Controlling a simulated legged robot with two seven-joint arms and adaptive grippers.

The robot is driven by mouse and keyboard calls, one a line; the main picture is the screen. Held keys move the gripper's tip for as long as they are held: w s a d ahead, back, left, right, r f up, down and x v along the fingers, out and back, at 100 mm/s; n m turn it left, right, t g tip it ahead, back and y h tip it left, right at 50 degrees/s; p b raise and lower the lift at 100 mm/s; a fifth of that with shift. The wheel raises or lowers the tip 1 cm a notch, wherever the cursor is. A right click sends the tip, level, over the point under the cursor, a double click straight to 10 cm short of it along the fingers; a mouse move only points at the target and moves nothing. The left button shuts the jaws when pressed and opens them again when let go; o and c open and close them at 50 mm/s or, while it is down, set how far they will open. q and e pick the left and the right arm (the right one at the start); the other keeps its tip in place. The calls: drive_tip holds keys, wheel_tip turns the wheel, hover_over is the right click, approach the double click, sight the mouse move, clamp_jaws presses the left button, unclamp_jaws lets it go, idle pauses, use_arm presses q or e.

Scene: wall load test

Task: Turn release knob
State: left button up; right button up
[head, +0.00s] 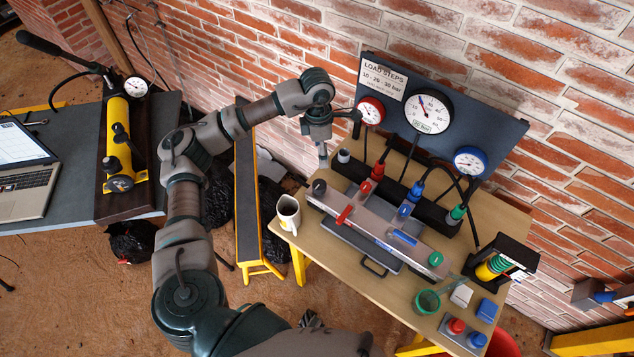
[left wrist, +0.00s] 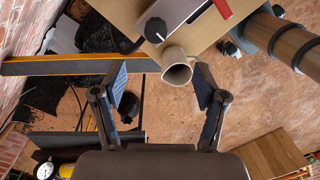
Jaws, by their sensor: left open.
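The silver block (head: 375,232) on the wooden table has a black knob (head: 319,187) at its left end. In the left wrist view the black knob (left wrist: 156,28) has a white mark and lies beyond the fingertips. A red lever (head: 344,215), a blue lever and a green knob (head: 435,259) sit along the block. The yellow pump (head: 118,140) at left also has a dark round part (head: 120,183) at its base. I cannot tell which is the release knob. My left gripper (head: 322,155) is above the table's left end, open and empty (left wrist: 161,82). My right gripper is not seen.
A cream mug (head: 289,215) stands at the table's left edge, close to the block; it shows between my fingers in the left wrist view (left wrist: 176,66). The gauge board (head: 398,135) stands behind. Hoses run down to coloured fittings. A laptop (head: 25,175) lies at far left.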

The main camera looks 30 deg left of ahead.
use_arm(q)
drive_tip(key=a, duration=0.2)
approach(319, 184)
drive_tip(key=shift+d+f+y, duration=0.4)
drive_tip(key=shift+d+f, duration=0.05)
drive_tip(key=shift+d, duration=0.4)
drive_tip(key=f, duration=0.3)
drive_tip(key=a+f, duration=0.1)
drive_tip(key=f, duration=0.2)
drive_tip(key=a+f, duration=0.1)
drive_tip(key=f, duration=0.2)
drive_tip(key=shift+d+f, duration=0.1)
drive_tip(key=shift+d, duration=0.8)
drive_tip(key=c, duration=0.8)
drive_tip(key=shift+a, duration=0.25)
drive_tip(key=c, duration=0.3)
drive_tip(key=shift+a, duration=0.3)
drive_tip(key=shift+c, duration=0.2)
drive_tip(key=shift+d, duration=0.1)
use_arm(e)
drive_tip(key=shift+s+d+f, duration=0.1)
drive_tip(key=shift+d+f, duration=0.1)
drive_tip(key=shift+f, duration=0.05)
